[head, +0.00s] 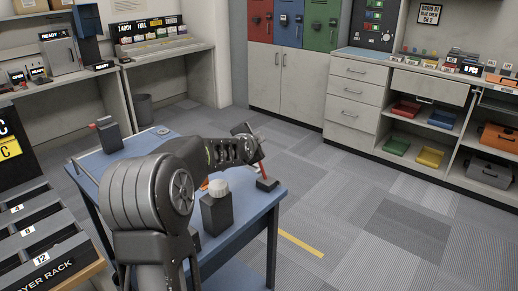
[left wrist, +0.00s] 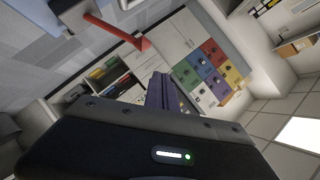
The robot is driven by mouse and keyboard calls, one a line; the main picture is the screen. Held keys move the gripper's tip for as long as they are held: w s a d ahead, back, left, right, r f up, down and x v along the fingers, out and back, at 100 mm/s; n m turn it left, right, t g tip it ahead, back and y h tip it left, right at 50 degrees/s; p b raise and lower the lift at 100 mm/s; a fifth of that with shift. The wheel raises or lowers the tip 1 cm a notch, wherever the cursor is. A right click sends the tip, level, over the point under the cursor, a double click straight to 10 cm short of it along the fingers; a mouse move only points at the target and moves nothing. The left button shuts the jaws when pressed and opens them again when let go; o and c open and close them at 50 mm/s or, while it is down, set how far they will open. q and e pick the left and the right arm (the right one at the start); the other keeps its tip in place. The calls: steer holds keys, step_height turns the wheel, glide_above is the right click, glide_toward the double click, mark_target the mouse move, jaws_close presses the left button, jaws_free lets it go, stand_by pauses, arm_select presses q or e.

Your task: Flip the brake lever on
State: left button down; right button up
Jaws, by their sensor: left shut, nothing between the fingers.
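A red lever (head: 263,171) on a small dark base (head: 267,185) stands at the right edge of the blue table (head: 240,232); no label on it is readable. My left gripper (head: 256,140) is shut and empty, just above the lever in the head view. In the left wrist view the red lever (left wrist: 118,33) slants from its base (left wrist: 62,12) at the top left, its tip pointing toward my shut fingers (left wrist: 162,92). A gap shows between them there. My right gripper is not in view.
A dark box with a white knob (head: 217,203) stands on the table near my left arm. Another dark box (head: 109,135) with a red-tipped part is at the table's far left. A slotted rack (head: 42,240) is at lower left. Floor right of the table is clear.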

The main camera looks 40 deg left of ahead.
arm_select(q)
step_height(320, 180, up, 5)
steer(key=shift+s+r+p, duration=0.1)
steer(key=shift+r+p, duration=0.05)
steer(key=shift+p, duration=0.95)
steer(key=s+d+f+n+g+h, duration=0.2)
steer(key=d+f+n+h, duration=0.15)
steer(key=d+f, duration=1.05)
steer(key=s+d+f+n+g+h, duration=0.15)
steer(key=d+f+n, duration=0.25)
steer(key=d+f, duration=1)
steer(key=s+d+f+g+h, duration=0.3)
steer(key=s+d+f, duration=0.8)
steer(key=s+f, duration=0.15)
steer(key=s+d+f+g+h, duration=0.1)
steer(key=s+d+f+g, duration=0.1)
steer(key=s+d, duration=0.4)
steer(key=s+d+f+g+h+p, duration=0.1)
steer(key=s+d+f+g, duration=0.2)
steer(key=s, duration=0.9)
steer(key=d+f, duration=0.1)
steer(key=d, duration=0.2)
steer(key=shift+d+f+h, duration=0.15)
steer(key=shift+f+h, duration=0.25)
